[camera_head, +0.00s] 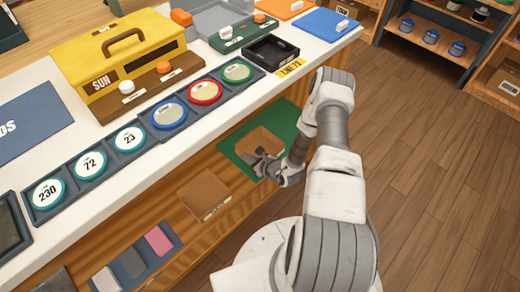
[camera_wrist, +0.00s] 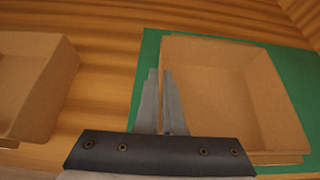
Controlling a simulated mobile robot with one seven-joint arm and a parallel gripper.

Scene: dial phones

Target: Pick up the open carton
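The open carton (camera_wrist: 228,88) is a shallow brown box with an empty inside, on a green mat (camera_wrist: 297,68) at the right of the wrist view. In the head view the carton (camera_head: 262,140) lies on the mat, partly hidden by my gripper (camera_head: 262,163). In the wrist view my gripper (camera_wrist: 160,72) has its two grey fingers close together at the carton's left wall. One finger is outside and one inside, with the thin wall seemingly pinched between them. The carton's near left corner is hidden behind my gripper.
A second brown carton (camera_head: 203,195) lies left of the mat on the wooden shelf; the wrist view shows it too (camera_wrist: 35,85). A tray of coloured pieces (camera_head: 135,262) is further left. The white counter (camera_head: 75,140) above holds a yellow phone (camera_head: 118,55) and dials.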

